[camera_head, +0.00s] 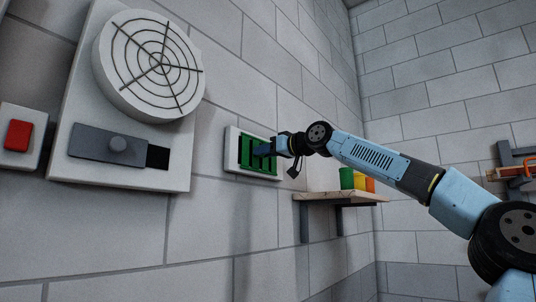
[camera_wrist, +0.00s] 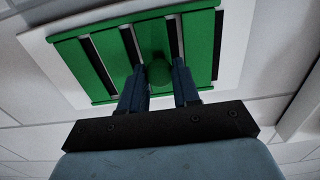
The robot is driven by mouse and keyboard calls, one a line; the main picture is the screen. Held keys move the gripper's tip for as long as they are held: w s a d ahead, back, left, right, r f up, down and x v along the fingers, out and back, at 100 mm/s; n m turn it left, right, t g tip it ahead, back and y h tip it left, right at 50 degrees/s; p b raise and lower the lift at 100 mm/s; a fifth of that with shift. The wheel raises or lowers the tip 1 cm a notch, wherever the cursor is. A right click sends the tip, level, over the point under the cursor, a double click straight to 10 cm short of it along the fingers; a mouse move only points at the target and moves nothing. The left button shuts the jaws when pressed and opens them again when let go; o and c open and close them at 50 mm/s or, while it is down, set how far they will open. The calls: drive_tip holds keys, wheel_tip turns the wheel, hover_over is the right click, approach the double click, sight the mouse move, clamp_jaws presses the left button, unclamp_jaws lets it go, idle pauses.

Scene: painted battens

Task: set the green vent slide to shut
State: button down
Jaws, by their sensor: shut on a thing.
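The green vent slide (camera_head: 246,154) is a slotted plate on a white wall panel left of my arm. In the wrist view the green slide (camera_wrist: 200,45) fills the upper part, with a round green knob (camera_wrist: 160,72) near its lower middle. Its slots show mostly dark with thin pale strips, so they look at least partly open. My gripper (camera_head: 266,149) reaches the slide from the right. In the wrist view my gripper (camera_wrist: 161,78) has its two dark fingers on either side of the knob, shut on it. The fingers hide part of the plate.
A red switch (camera_head: 18,135) is at the far left. A wooden shelf (camera_head: 322,196) with coloured cups (camera_head: 347,178) stands close below my arm.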

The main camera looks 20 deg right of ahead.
drive_tip(key=shift+s+a, duration=0.5)
drive_tip(key=shift+a, duration=0.25)
drive_tip(key=c, duration=0.8)
unclamp_jaws()
drive_tip(key=shift+s+d, duration=0.1)
drive_tip(key=v, duration=1.3)
drive_tip(key=shift+s+d, duration=0.15)
drive_tip(key=shift+s, duration=0.1)
drive_tip(key=shift+f, duration=0.1)
